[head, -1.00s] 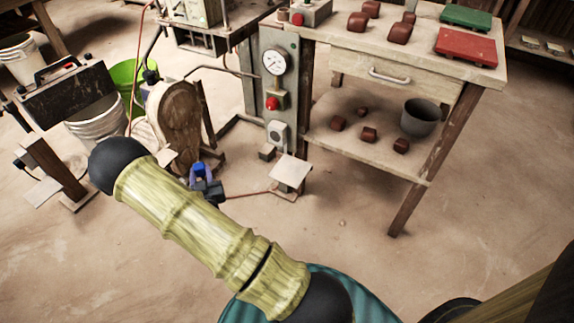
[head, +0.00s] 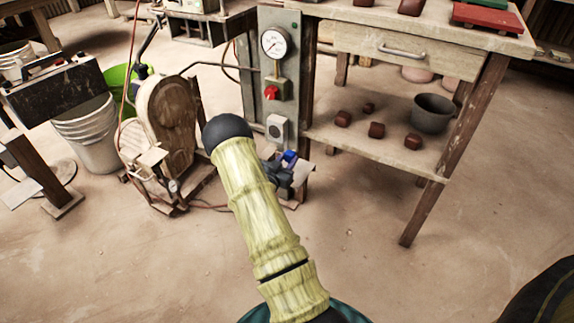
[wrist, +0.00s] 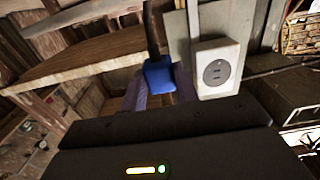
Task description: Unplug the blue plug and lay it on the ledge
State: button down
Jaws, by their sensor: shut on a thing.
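My gripper (head: 287,166) is shut on the blue plug (head: 290,156), in front of the grey panel's foot. In the wrist view the blue plug (wrist: 158,75) sits between my fingers (wrist: 158,92), with a dark cord rising from it. The plug is out of the pale socket (wrist: 217,70), whose face is bare, to the right of the plug. The socket also shows on the panel in the head view (head: 277,130). The small pale ledge (head: 304,174) below it is mostly hidden behind my gripper; I cannot tell whether the plug touches it.
The grey panel (head: 285,75) carries a gauge and a red knob (head: 272,93). A wooden bench (head: 370,150) with brown blocks and a dark pot (head: 432,113) stands to the right. A wooden wheel-like machine (head: 170,115) stands left. The floor in front is clear.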

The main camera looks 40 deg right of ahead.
jog(key=shift+f+b, duration=2)
jog(key=shift+f, duration=0.5)
jog(key=c, duration=1)
grip_release()
jog(key=shift+a, duration=0.1)
jog(key=shift+s+a+r+p, duration=0.3)
jog(key=shift+a+r+p, duration=0.4)
jog(key=shift+r+p, duration=0.1)
jog(key=shift+s+a+r+p, duration=0.25)
jog(key=shift+a+r+p, duration=0.4)
jog(key=shift+r+p, duration=0.15)
jog(key=shift+a, duration=0.1)
